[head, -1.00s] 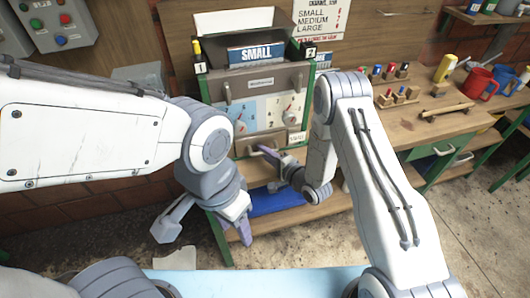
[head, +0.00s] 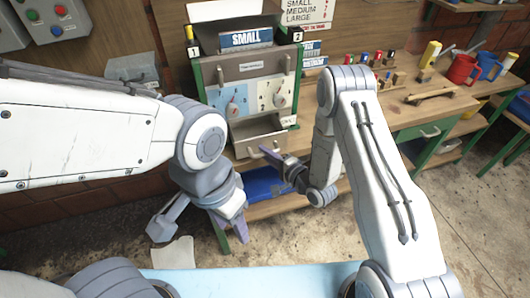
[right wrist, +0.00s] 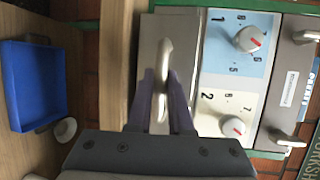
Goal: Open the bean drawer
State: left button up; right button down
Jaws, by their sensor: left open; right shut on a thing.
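The bean drawer (head: 256,142) is in the lower part of the green-framed machine (head: 250,70) and stands partly pulled out, its inside showing from above. Its handle (right wrist: 164,70) is a pale bar on the drawer front. My right gripper (head: 272,158) is shut on this handle; in the right wrist view its purple fingers (right wrist: 163,92) sit on both sides of the bar. My left gripper (head: 232,226) is open and empty, low and left of the drawer, apart from the machine.
A blue tray (head: 264,184) lies below the drawer; it also shows in the right wrist view (right wrist: 33,85). Two dials are on the machine's front above the drawer. A wooden bench (head: 400,100) with red and blue mugs is at the right. The floor at the right is clear.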

pick_arm(q)
jog(key=shift+s+a, duration=0.25)
jog(key=shift+s, duration=0.05)
pick_arm(e)
jog(key=shift+s+a, duration=0.1)
jog(key=shift+s, duration=0.75)
pick_arm(q)
jog(key=shift+s, duration=0.1)
pick_arm(e)
jog(key=shift+s, duration=0.1)
jog(key=c, duration=0.8)
grip_release()
jog(key=shift+c, duration=0.2)
pick_arm(q)
jog(key=shift+a, duration=0.1)
pick_arm(e)
jog(key=shift+d, duration=0.2)
